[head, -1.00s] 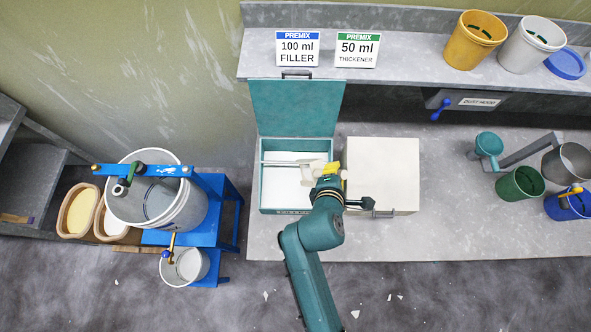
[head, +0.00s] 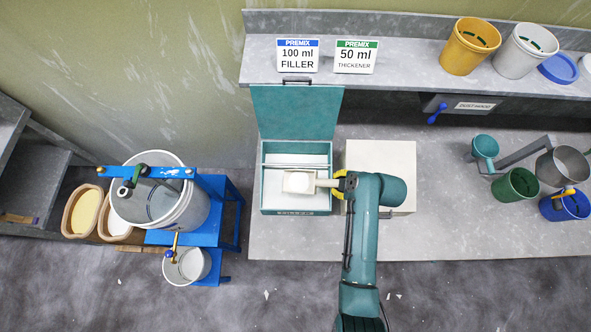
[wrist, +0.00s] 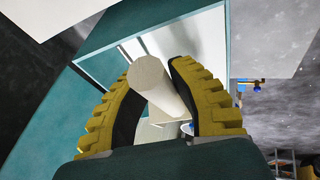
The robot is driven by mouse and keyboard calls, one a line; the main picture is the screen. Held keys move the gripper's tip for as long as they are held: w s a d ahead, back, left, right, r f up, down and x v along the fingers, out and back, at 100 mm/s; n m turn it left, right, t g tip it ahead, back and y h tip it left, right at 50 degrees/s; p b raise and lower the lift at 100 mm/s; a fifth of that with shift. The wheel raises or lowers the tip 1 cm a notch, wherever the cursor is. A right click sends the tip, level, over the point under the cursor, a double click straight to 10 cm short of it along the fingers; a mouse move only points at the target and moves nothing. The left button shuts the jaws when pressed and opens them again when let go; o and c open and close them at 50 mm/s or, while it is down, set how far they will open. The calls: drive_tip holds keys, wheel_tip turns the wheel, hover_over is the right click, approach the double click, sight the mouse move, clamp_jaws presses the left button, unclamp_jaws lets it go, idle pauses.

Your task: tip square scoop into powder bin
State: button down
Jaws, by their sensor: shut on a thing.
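The square scoop (head: 299,182) is cream, with a square cup and a round handle. Its cup is over the teal powder bin (head: 264,192), open side up, and looks filled with white to near its rim. The bin's lid (head: 296,112) stands open, its front is marked FILLER, and white powder (head: 285,203) shows inside. My gripper (head: 341,185) is at the bin's right side, shut on the scoop's handle.
A thin bar (head: 296,165) spans the bin near its back. A closed pale box (head: 385,160) stands close on the right, partly behind my arm. Cups and pots (head: 517,184) stand far right. A blue stand with a pail (head: 180,205) is at left.

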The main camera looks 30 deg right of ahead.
drive_tip(key=shift+w+a+r+m+g+y, duration=0.15)
drive_tip(key=shift+r+m+g+y, duration=0.2)
drive_tip(key=shift+r+y, duration=0.35)
drive_tip(key=shift+a+f, duration=0.15)
drive_tip(key=shift+f, duration=0.15)
wheel_tip(320, 180, up, 4)
drive_tip(key=p, duration=0.3)
drive_tip(key=shift+r, duration=0.15)
